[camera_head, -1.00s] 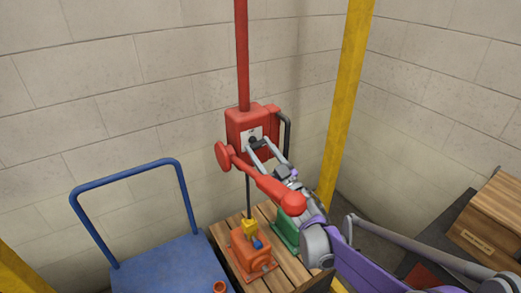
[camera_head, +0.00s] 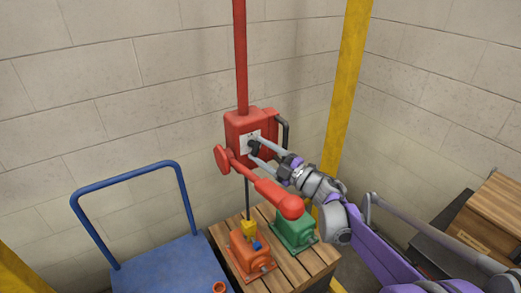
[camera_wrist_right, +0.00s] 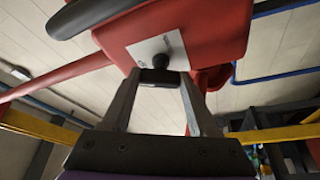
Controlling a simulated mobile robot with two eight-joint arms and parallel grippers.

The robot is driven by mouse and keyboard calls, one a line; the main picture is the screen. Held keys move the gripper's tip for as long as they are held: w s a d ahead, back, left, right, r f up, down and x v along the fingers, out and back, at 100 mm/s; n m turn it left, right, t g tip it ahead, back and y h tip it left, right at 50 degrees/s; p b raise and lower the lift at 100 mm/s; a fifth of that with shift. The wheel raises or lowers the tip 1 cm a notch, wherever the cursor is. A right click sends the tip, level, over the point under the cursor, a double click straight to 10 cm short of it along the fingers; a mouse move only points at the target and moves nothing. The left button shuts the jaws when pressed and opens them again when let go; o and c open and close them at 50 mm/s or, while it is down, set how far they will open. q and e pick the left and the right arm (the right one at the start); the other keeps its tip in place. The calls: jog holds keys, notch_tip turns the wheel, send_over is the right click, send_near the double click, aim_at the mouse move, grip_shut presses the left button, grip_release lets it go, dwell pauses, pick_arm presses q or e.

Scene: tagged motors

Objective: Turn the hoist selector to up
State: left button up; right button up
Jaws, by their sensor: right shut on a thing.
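The red hoist box (camera_head: 233,126) is on a red post and has a pale plate (camera_head: 244,143) on its front. The black hoist selector (camera_head: 254,148) sits on that plate, partly covered by my fingers; its marked setting is too small to read. My right gripper (camera_head: 256,150) reaches it from the lower right and is shut on the selector. In the right wrist view the fingertips meet at a dark lever piece (camera_wrist_right: 160,76), below a round black knob (camera_wrist_right: 169,48) on the white plate. My left gripper is not in view.
A red crank handle (camera_head: 289,206) sticks out in front, close below my right gripper. A yellow hook (camera_head: 249,230) hangs over the orange motor (camera_head: 250,255) beside a green motor (camera_head: 293,232) on a wooden pallet (camera_head: 283,267). A blue cart (camera_head: 165,265) stands left.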

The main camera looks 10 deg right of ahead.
jog(key=n, duration=0.2)
jog(key=n+g+p, duration=0.1)
jog(key=n, duration=0.2)
jog(key=shift+d+r+g+h, duration=0.1)
jog(key=shift+r+g+h, duration=0.05)
jog(key=shift+g+h, duration=0.2)
jog(key=shift+n, duration=0.3)
jog(key=o, duration=1.1)
jog(key=v, duration=1)
jog(key=shift+s+d+r+b, duration=0.15)
jog(key=shift+s+d+b, duration=0.1)
jog(key=shift+s+b, duration=0.1)
jog(key=shift+w+h, duration=0.1)
jog(key=shift+h, duration=0.15)
